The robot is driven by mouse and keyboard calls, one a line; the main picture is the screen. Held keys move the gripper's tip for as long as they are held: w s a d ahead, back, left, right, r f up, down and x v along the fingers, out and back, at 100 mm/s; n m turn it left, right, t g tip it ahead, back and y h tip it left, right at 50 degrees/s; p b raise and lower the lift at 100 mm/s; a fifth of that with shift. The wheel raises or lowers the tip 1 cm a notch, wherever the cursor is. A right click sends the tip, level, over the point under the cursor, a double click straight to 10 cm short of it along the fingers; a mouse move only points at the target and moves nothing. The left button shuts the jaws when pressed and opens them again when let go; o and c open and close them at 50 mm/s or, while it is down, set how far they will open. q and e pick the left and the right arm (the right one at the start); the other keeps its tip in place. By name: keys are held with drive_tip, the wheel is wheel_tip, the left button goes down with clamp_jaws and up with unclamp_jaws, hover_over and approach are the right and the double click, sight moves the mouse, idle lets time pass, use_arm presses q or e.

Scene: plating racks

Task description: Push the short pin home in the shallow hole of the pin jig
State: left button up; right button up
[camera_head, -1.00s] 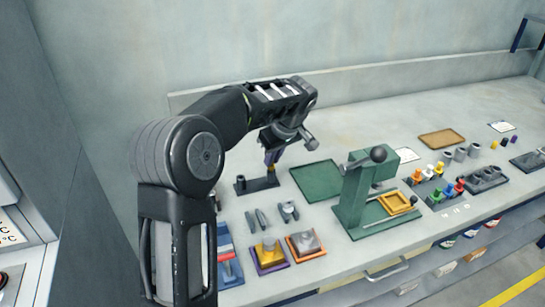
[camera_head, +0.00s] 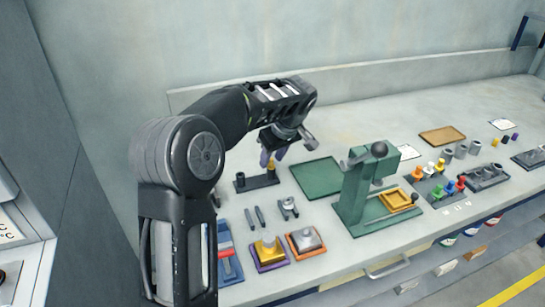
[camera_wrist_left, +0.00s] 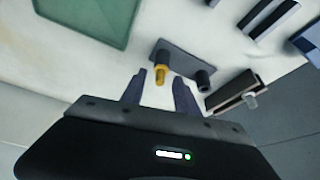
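The pin jig (camera_head: 262,182) is a dark flat plate on the bench. It also shows in the left wrist view (camera_wrist_left: 183,60). A yellow-gold pin (camera_wrist_left: 161,72) stands upright in one end of it, and a dark cylinder (camera_wrist_left: 203,79) stands at the other end. The pin also shows in the head view (camera_head: 271,166). How deep the pin sits is hard to tell. My left gripper (camera_head: 272,157) is just above the pin end of the jig. Its two fingers (camera_wrist_left: 160,92) are apart, with the pin in line with the gap and nothing gripped. My right gripper is not in view.
A green tray (camera_head: 318,178) lies right of the jig, and a green press (camera_head: 352,203) stands further right. Small tools (camera_head: 261,217) and coloured trays (camera_head: 270,265) lie in front. Coloured pieces in racks (camera_head: 440,190) are at the far right.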

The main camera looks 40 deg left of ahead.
use_arm(q)
drive_tip(key=v, duration=0.7)
drive_tip(key=shift+r+b, duration=0.35)
drive_tip(key=shift+d, duration=0.15)
idle(0.5)
